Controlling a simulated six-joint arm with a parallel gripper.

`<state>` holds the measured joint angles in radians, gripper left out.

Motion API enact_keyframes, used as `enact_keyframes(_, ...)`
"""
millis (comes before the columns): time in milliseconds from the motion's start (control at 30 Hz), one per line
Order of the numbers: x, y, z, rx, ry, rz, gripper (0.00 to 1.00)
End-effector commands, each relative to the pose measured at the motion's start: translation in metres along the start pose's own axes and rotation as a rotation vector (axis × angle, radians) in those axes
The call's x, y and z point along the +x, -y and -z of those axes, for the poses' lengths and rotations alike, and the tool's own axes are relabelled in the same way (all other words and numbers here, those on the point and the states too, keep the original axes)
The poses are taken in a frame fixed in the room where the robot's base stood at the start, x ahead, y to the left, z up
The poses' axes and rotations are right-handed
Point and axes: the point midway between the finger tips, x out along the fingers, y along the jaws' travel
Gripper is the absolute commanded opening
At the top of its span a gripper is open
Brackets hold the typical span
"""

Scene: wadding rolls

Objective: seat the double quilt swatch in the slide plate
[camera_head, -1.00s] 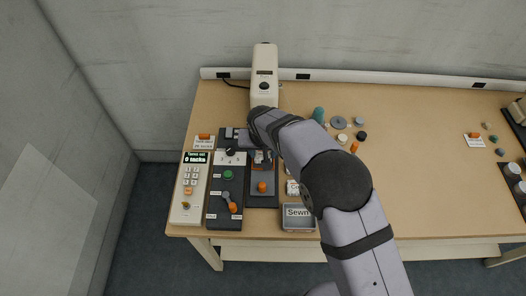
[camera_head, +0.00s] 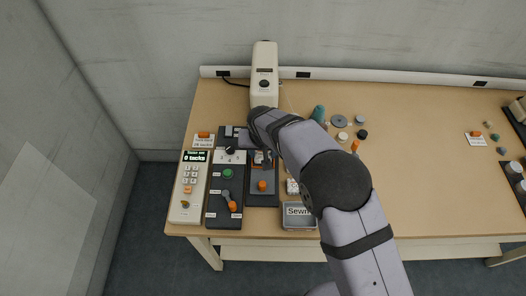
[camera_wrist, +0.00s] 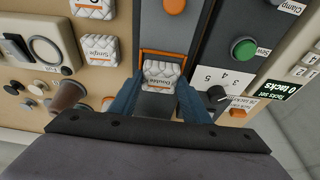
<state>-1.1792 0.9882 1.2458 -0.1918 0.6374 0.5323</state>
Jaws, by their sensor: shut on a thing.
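The white quilted double swatch (camera_wrist: 160,73), with an orange label, sits between my fingers in the wrist view. My gripper (camera_wrist: 158,90) is shut on it. An orange frame (camera_wrist: 162,51) on the dark slide plate (camera_wrist: 162,28) runs along its far edge and sides. I cannot tell whether the swatch rests fully down in the frame. In the head view the slide plate (camera_head: 262,198) lies in front of the sewing machine, with an orange knob (camera_head: 262,186). My arm hides most of the swatch there.
A single swatch (camera_wrist: 100,48) and another quilted swatch (camera_wrist: 92,8) lie left of the plate. The control panel (camera_wrist: 228,75) with a green button and black dial is close on the right. The grey Sewn tray (camera_head: 298,222) and sewing machine (camera_head: 264,75) stand nearby.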

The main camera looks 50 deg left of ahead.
Motion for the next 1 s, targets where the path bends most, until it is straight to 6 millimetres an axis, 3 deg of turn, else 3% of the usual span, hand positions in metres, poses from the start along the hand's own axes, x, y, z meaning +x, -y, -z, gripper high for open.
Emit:
enact_keyframes(867,0.0076,-0.0001,-0.0025,0.000,0.000,0.000,0.22)
enact_keyframes(900,0.0076,-0.0001,-0.0025,0.000,0.000,0.000,0.48)
enact_keyframes(1000,0.0076,0.0000,-0.0025,0.000,0.000,0.000,0.65)
